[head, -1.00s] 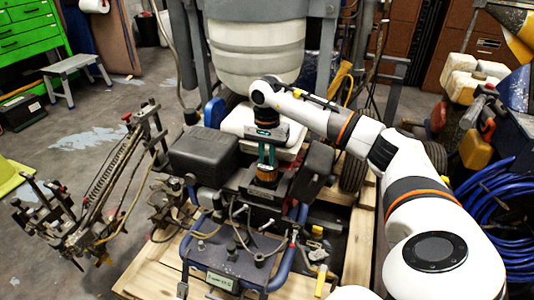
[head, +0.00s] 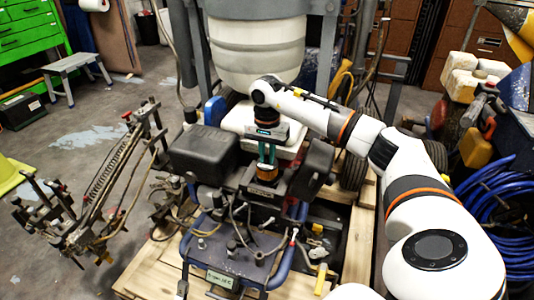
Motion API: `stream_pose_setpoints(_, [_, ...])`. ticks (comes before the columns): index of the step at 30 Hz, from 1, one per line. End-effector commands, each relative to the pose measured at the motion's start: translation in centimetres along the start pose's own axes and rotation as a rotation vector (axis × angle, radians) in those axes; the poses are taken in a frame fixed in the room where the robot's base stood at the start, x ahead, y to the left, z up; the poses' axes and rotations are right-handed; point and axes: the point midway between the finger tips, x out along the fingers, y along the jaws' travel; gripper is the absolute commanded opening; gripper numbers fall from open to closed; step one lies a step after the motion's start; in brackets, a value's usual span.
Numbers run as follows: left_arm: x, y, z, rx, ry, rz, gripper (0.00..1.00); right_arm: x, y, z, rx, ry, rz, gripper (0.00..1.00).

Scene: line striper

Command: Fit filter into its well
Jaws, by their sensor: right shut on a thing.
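The filter (head: 267,173) is a small orange-brown cylinder near the middle of the head view. My right gripper (head: 267,160) points down from above, its teal fingers shut on the filter's upper part. The filter is upright as far as I can see. It stands at a dark, box-like housing (head: 262,191) on the line striper, between the two black covers. The filter's lower end is hidden by this housing, so the well's opening does not show clearly. I cannot tell how deep the filter sits. My left gripper is out of view.
A black box cover (head: 203,149) stands left of the gripper, and another dark cover (head: 312,168) stands close on the right. Hoses and a blue tubular frame (head: 250,283) lie in front. The striper rests on a wooden pallet (head: 357,245).

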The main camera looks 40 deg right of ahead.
Motion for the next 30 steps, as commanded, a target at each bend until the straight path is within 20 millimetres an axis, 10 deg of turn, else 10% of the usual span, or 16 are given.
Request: stream_pose_setpoints(30, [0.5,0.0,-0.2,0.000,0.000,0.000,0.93,1.3,0.0,0.0,0.000,0.000,-0.001,0.00])
